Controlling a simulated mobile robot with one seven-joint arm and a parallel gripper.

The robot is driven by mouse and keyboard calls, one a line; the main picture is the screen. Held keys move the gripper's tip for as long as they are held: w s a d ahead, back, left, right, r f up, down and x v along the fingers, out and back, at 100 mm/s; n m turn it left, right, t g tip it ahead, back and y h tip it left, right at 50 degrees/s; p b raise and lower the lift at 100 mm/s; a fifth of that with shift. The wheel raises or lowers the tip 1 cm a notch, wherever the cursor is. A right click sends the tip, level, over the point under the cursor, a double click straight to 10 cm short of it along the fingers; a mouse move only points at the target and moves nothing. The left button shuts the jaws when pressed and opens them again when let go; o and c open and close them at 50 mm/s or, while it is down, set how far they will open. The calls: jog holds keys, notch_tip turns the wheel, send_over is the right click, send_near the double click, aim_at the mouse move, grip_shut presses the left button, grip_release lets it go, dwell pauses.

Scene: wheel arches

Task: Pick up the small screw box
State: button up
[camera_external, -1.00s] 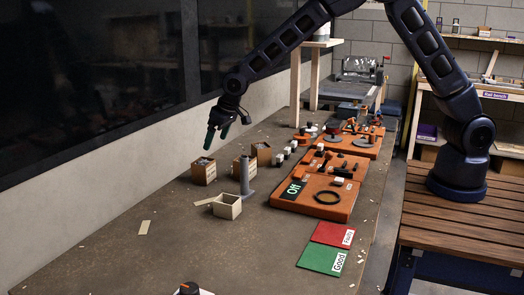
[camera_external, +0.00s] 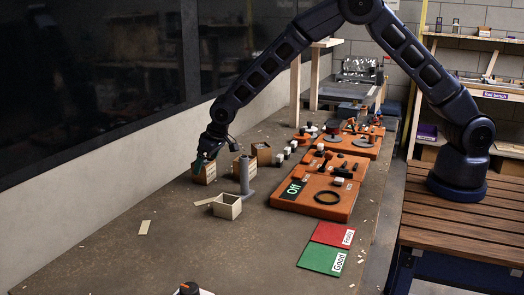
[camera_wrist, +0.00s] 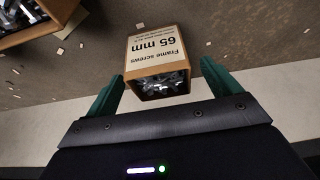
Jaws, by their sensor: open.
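The small screw box (camera_wrist: 156,58) is a brown open box of metal screws with a label reading "Frame screws 65 mm". In the wrist view it sits between and just ahead of the two green fingertips of my gripper (camera_wrist: 160,85). My gripper is open, with a finger on each side of the box, and I cannot tell whether either touches it. In the external view my gripper (camera_external: 205,160) is down at the leftmost box (camera_external: 206,177) and partly covers it.
Two similar brown boxes (camera_external: 262,155) stand just right of it, and a neighbouring box (camera_wrist: 30,20) shows at the wrist view's upper left. A grey post (camera_external: 245,176) and a pale open box (camera_external: 228,207) are close by. The wall runs along the left.

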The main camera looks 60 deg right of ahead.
aim_at(206, 161)
jog(key=x, duration=0.3)
jog(key=shift+w+d+f, duration=0.1)
jog(key=shift+w+f, duration=0.05)
jog(key=shift+f, duration=0.15)
jog(key=c, duration=1.2)
jog(key=shift+r, duration=0.2)
